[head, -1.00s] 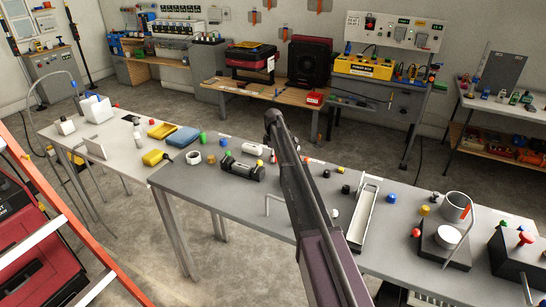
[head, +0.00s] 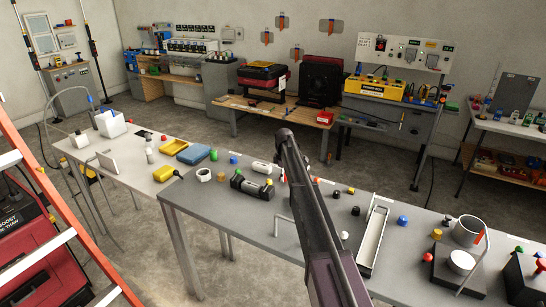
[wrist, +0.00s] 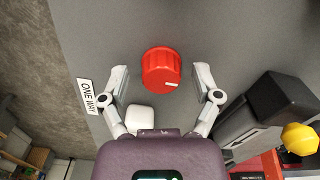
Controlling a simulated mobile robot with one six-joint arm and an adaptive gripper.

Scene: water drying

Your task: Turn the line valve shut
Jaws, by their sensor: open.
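A red ribbed knob (wrist: 161,68) with a white pointer mark sits on a grey surface in the wrist view; I take it to be the line valve. The white mark points to the right in the picture. My gripper (wrist: 161,78) is open, with one finger to each side of the knob and a visible gap on both sides. In the head view my arm crosses the middle, and my gripper and the red knob cannot be made out there.
A small white block (wrist: 140,119) lies below the knob, near the left finger. A dark grey box (wrist: 250,118) and a yellow knob (wrist: 299,138) are at lower right. In the head view, a grey table (head: 230,222) carries several fittings and a long white tray (head: 373,238).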

